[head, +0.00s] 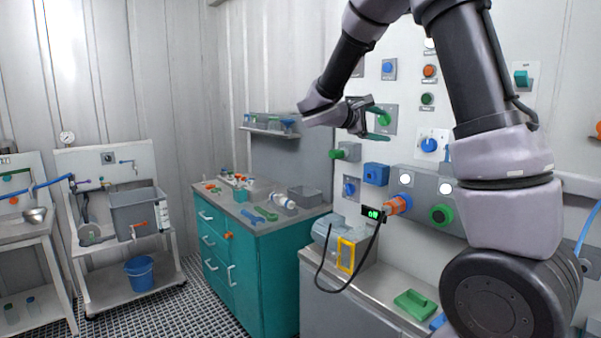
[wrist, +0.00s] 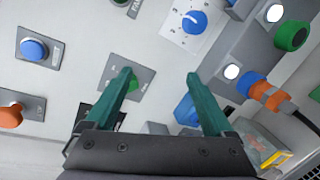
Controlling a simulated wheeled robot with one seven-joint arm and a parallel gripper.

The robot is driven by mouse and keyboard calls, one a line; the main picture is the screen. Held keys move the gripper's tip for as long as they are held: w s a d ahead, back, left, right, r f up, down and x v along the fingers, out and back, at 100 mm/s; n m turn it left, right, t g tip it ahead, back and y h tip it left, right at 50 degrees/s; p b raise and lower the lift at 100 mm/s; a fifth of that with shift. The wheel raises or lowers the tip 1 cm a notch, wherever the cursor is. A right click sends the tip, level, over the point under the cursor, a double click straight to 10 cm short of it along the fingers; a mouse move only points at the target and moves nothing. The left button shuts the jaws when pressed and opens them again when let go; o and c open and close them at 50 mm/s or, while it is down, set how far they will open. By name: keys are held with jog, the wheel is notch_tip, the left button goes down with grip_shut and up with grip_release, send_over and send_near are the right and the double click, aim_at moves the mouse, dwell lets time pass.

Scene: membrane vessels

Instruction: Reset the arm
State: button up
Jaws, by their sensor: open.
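My arm reaches from the right of the head view up and over to the upper middle. My gripper (head: 380,121) is in front of the wall panel of buttons and knobs. Its two green fingers show in the wrist view (wrist: 158,88), spread apart with nothing between them. A green button (head: 384,119) on a grey plate is right behind the fingers in the head view. In the wrist view a green button (wrist: 133,86) is partly hidden by the left finger. I cannot tell whether a finger touches it.
A blue dial (head: 429,145), an orange plug (head: 397,204) with a black cable and a green knob (head: 441,215) are on the panel. A teal cabinet (head: 234,268) with tools on top stands left. A sink cart (head: 140,212) is farther left. The grated floor between is clear.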

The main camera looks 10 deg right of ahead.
jog(key=s+d+f+m+g+y, duration=0.1)
jog(key=s+d+m+g+y, duration=0.2)
jog(key=s, duration=0.6)
jog(key=s+d+f+m+g+y, duration=0.15)
jog(key=s+m+y, duration=0.25)
jog(key=s, duration=0.4)
jog(key=s+a+r+m+t+y, duration=0.2)
jog(key=s+a+m+t+y, duration=0.3)
jog(key=s+a+m+y, duration=0.2)
jog(key=s+a+y, duration=0.2)
jog(key=s+a, duration=0.2)
jog(key=a, duration=0.1)
jog(key=shift+s+r, duration=0.15)
jog(key=shift+r, duration=0.25)
